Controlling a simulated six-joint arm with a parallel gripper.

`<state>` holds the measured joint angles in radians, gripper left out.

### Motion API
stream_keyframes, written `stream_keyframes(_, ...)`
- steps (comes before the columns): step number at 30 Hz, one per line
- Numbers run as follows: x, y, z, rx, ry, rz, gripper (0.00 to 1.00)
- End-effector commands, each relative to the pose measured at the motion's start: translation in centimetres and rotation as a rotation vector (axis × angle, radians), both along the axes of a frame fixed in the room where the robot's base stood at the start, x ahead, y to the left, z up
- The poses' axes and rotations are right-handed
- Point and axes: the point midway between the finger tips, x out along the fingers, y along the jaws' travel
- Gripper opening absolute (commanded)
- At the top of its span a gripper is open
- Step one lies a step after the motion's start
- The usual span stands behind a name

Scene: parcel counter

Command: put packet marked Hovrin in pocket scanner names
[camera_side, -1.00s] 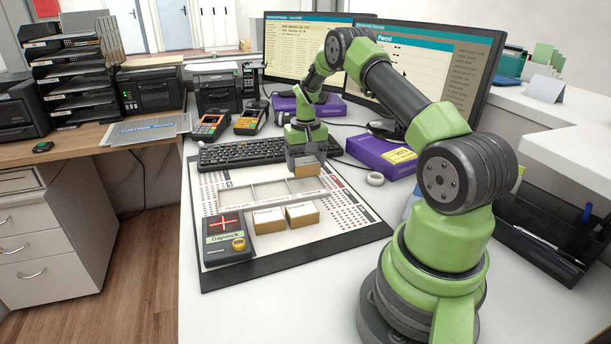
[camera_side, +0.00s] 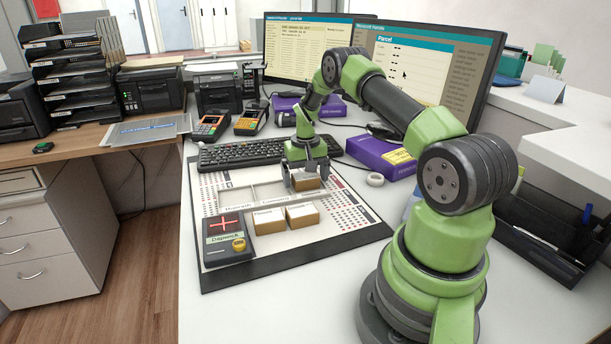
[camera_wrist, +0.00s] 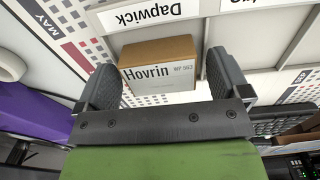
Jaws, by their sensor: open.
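The packet marked Hovrin (camera_wrist: 158,72) is a small brown box with a white labelled face. In the side view the packet (camera_side: 308,184) rests at the right end of the pocket tray (camera_side: 262,204), apparently in the right pocket. In the wrist view that pocket's label, Dapwick (camera_wrist: 150,12), lies just beyond it. The scanner (camera_side: 227,240), at the mat's front left, shows a red cross and reads Dapwick. My gripper (camera_wrist: 163,68) is open, its fingers on either side of the packet; gaps show beside it. The pocket's floor is mostly hidden.
Two more brown packets, one left (camera_side: 268,221) and one right (camera_side: 302,214), lie before the tray. A keyboard (camera_side: 250,152) lies behind the mat. A purple box (camera_side: 381,155) and tape roll (camera_side: 375,179) are to the right.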

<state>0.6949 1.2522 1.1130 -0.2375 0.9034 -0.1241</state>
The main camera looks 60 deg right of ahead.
Motion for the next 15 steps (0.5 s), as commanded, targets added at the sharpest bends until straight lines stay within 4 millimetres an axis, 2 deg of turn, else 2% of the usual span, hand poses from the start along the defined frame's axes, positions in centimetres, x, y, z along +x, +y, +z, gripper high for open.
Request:
stream_keyframes(4, 0.0, 0.0, 0.5, -0.001, -0.001, 0.000, 0.94)
stream_keyframes(7, 0.1, -0.1, 1.8, -0.003, -0.003, 0.001, 0.94)
stream_keyframes(15, 0.1, -0.1, 7.8, -0.004, -0.004, 0.001, 0.94)
